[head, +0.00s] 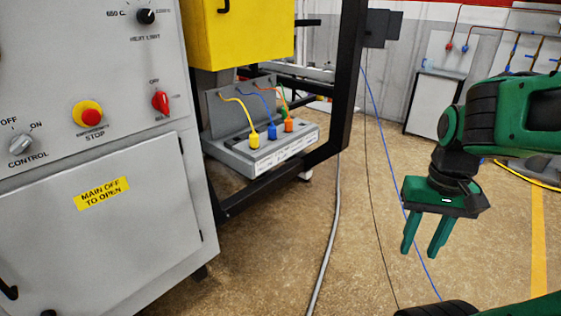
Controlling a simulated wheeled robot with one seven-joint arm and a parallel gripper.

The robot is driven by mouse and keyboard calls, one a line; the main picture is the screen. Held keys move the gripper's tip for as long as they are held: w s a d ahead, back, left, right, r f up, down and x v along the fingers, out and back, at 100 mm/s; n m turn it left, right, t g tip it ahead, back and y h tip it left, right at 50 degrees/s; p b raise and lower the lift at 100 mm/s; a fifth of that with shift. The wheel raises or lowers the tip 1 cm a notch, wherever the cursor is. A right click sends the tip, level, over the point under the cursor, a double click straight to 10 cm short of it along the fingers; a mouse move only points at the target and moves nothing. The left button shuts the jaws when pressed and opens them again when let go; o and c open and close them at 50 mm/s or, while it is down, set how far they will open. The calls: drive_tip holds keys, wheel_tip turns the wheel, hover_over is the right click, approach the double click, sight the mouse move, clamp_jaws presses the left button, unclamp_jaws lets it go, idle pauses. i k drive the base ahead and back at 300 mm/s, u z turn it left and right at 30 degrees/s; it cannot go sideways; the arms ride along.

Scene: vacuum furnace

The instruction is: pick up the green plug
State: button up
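The green plug (283,112) is small and sits at the back of the grey connector box (238,158), close behind the orange plug (289,125). Part of it is hidden by the orange plug and cables. My gripper (419,251) is at the right, pointing down, well to the right of the box. Its two green fingers are apart, with nothing between them.
A blue plug (272,132) and a yellow plug (254,140) stand left of the orange one. A black frame post (347,75) rises right of the box. The grey control cabinet (90,240) fills the left. A grey hose (327,245) lies on open floor.

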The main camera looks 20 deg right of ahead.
sight(284, 115)
drive_tip(key=k, duration=1.2)
drive_tip(key=z, duration=0.7)
drive_tip(key=i, duration=1.65)
drive_tip(key=u, duration=0.7)
